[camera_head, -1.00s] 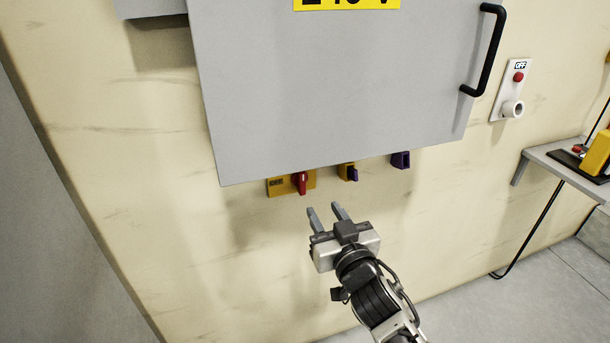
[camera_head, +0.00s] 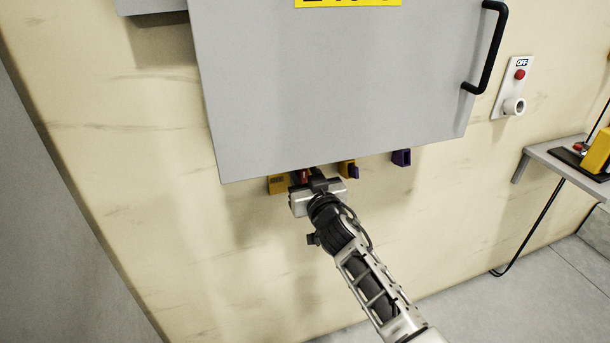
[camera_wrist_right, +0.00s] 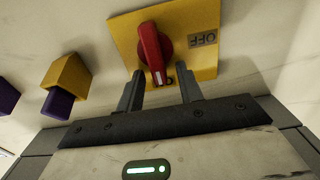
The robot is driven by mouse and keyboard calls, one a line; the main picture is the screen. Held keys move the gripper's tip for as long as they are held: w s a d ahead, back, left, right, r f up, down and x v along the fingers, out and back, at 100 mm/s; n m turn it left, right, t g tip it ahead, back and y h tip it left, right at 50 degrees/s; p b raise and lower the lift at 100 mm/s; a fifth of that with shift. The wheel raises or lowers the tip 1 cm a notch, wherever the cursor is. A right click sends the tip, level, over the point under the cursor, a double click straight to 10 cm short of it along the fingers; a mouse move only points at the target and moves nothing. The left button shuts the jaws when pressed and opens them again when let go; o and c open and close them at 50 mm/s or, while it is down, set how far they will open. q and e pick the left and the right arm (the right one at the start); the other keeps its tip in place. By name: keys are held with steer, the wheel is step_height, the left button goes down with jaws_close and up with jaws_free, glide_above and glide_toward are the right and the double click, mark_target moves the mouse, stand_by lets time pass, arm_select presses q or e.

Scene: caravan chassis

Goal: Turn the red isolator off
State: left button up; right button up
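The red isolator is a red handle (camera_wrist_right: 153,52) on a yellow plate (camera_wrist_right: 200,22) with an upside-down OFF label (camera_wrist_right: 203,39) in the right wrist view. In the head view the yellow plate (camera_head: 278,185) and a bit of the red handle (camera_head: 304,175) show under the grey door's lower edge. My right gripper (camera_wrist_right: 161,72) is open, one finger on each side of the handle's free end. A gap shows on either side, so the fingers are not closed on it. The handle points towards the gripper, slightly tilted. My left gripper is in neither view.
A yellow block with a purple switch (camera_wrist_right: 58,104) sits beside the isolator, and a purple one (camera_head: 401,158) farther right. The grey door (camera_head: 330,90) overhangs them. A white panel with a red button (camera_head: 519,75) and a shelf (camera_head: 548,158) are at right. The wall below is clear.

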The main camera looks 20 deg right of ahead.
steer(key=c, duration=0.7)
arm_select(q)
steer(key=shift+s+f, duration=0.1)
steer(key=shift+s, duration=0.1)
arm_select(e)
jaws_close()
steer(key=n, duration=0.3)
steer(key=shift+a+f+n+b, duration=0.15)
steer(key=shift+a+n+b, duration=0.2)
steer(key=shift+a+n, duration=0.05)
arm_select(q)
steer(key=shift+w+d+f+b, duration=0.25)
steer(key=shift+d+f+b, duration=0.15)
steer(key=shift+b, duration=0.75)
arm_select(e)
steer(key=n, duration=0.4)
steer(key=a+f+n, duration=0.1)
steer(key=n, duration=0.4)
steer(key=f+n, duration=0.1)
steer(key=n, duration=0.4)
steer(key=shift+a+f, duration=0.15)
steer(key=shift+a, duration=0.15)
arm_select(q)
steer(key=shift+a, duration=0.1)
